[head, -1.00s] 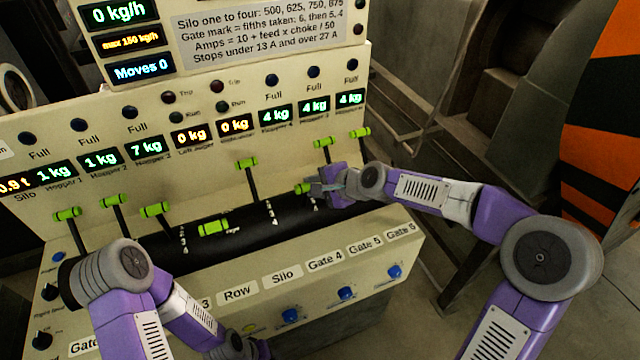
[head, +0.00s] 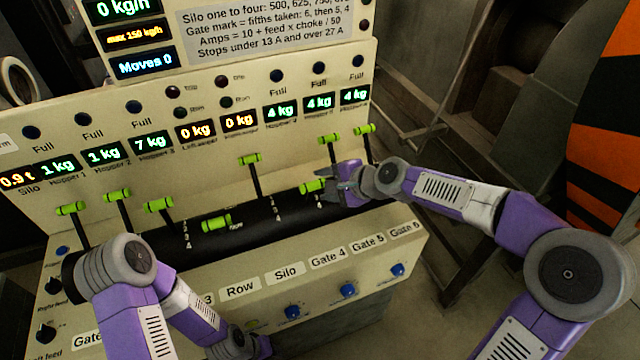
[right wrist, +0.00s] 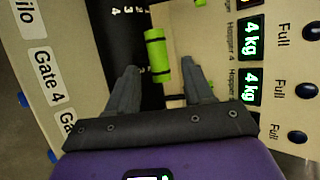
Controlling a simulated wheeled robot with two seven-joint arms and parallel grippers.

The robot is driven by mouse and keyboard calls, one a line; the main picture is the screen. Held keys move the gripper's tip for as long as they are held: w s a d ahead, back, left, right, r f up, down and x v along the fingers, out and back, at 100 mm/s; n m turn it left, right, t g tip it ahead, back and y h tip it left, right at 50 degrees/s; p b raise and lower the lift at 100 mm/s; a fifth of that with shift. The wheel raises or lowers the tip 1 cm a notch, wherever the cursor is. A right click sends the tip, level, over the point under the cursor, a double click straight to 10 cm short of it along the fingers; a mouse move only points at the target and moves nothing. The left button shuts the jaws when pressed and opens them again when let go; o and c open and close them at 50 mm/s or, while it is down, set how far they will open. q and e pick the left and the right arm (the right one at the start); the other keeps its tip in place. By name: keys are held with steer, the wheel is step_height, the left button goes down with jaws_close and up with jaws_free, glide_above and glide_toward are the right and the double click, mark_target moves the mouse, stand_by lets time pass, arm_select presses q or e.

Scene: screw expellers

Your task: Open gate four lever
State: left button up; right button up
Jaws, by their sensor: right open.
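The lever with a green handle (head: 312,187) in line with the Gate 4 label (head: 327,259) stands over the dark curved strip of the panel. My right gripper (head: 333,186) is open at the right end of this handle. In the right wrist view the green handle (right wrist: 158,52) lies ahead, its near end in the gap between the two spread fingertips (right wrist: 160,68). The fingers do not close on it; whether one touches it I cannot tell.
Two more levers, the Gate 5 handle (head: 328,140) and Gate 6 handle (head: 365,129), stand close behind and right of my right gripper. The Silo lever handle (head: 250,159) stands to the left. Blue knobs (head: 347,290) line the lower front.

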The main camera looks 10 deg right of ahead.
steer(key=v, duration=0.4)
steer(key=shift+s, duration=0.15)
stand_by(0.4)
